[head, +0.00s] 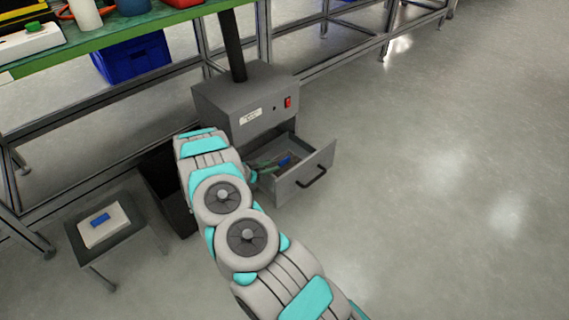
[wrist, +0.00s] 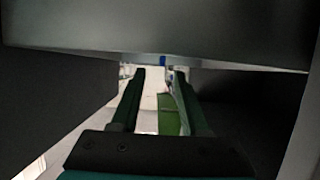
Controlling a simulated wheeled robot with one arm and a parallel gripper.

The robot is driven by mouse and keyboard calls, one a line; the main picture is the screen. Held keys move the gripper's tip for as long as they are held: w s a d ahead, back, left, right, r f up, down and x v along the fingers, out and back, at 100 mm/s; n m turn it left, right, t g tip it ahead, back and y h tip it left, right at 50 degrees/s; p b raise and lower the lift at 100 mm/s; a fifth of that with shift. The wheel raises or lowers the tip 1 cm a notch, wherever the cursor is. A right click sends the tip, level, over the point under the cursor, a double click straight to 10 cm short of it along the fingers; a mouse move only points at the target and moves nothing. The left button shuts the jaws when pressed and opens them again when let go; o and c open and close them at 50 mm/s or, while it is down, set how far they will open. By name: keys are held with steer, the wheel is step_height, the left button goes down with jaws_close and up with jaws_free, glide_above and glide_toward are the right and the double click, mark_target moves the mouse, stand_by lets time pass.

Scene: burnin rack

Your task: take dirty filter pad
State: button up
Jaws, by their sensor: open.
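The grey filter housing (head: 245,98) has its drawer (head: 318,170) pulled open. A small blue piece (head: 284,160) shows inside the drawer; I take it for the tab of the dirty filter pad, whose body I cannot make out clearly. My gripper (head: 270,164) reaches into the drawer, partly hidden by my arm. In the wrist view my gripper (wrist: 160,75) is open, with its two dark green fingers apart. The blue piece (wrist: 163,60) shows just beyond and between the fingertips. A green patch (wrist: 168,112) shows between the fingers; I cannot tell what it is.
A small table (head: 128,238) at left holds a white pad (head: 104,226) with a blue tab. A black bin (head: 166,190) stands between it and the housing. A green workbench (head: 120,38) runs behind, with a blue crate (head: 133,60) below. The floor at right is clear.

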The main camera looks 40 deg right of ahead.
mark_target(280, 163)
steer(key=shift+x, duration=3.1)
steer(key=shift+w+a, duration=0.1)
steer(key=shift+w, duration=0.05)
jaws_close()
steer(key=shift+f, duration=0.1)
